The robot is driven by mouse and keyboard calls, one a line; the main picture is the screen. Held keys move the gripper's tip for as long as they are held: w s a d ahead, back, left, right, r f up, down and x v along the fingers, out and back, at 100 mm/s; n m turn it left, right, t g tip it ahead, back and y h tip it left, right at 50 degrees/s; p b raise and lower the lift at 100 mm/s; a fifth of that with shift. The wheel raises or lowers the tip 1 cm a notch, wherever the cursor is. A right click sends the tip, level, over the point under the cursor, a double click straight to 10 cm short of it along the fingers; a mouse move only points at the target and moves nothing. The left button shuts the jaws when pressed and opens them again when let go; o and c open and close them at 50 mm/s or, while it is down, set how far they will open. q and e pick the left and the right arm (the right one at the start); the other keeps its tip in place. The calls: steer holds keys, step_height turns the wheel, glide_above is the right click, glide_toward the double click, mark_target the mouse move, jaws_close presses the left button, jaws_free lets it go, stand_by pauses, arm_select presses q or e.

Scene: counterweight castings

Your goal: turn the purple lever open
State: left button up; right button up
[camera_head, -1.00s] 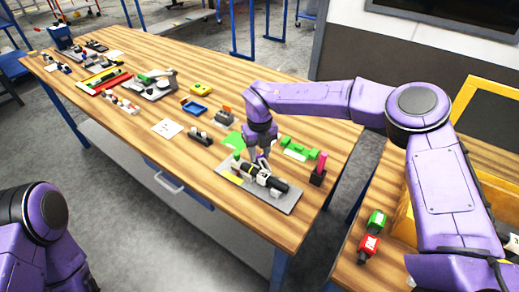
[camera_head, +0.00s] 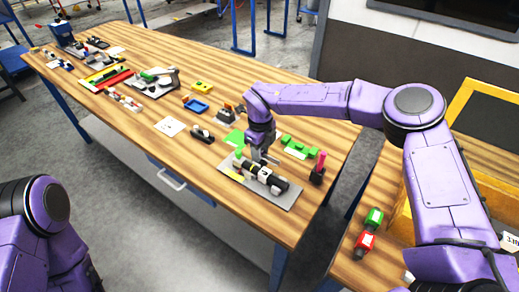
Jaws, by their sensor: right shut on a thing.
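A grey plate (camera_head: 290,196) lies near the front right edge of the wooden table and carries a black-and-white cylindrical fixture (camera_head: 276,185). My right gripper (camera_head: 262,159) points down at the back of this fixture and is shut on a small part there, largely hidden by the fingers. I cannot make out that part's colour or whether it is the purple lever. My left gripper is out of view; only my left arm shows.
A green part (camera_head: 299,142) lies behind the gripper. A black part (camera_head: 202,134), a white card (camera_head: 169,127) and a blue tray (camera_head: 195,105) lie to the left. Green (camera_head: 374,217) and red (camera_head: 365,242) pieces rest on the right-hand table. The table's front strip is clear.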

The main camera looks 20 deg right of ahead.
mark_target(262, 153)
steer(key=shift+d+r, duration=0.1)
steer(key=shift+r, duration=0.05)
steer(key=o, duration=1)
steer(key=shift+o, duration=0.2)
steer(key=shift+s+d, duration=0.1)
steer(key=shift+s, duration=0.15)
steer(key=shift+w+r, duration=0.15)
step_height(262, 153, up, 10)
steer(key=b, duration=0.3)
steer(key=shift+r, duration=0.2)
steer(key=shift+s+f, duration=0.1)
steer(key=shift+s, duration=0.1)
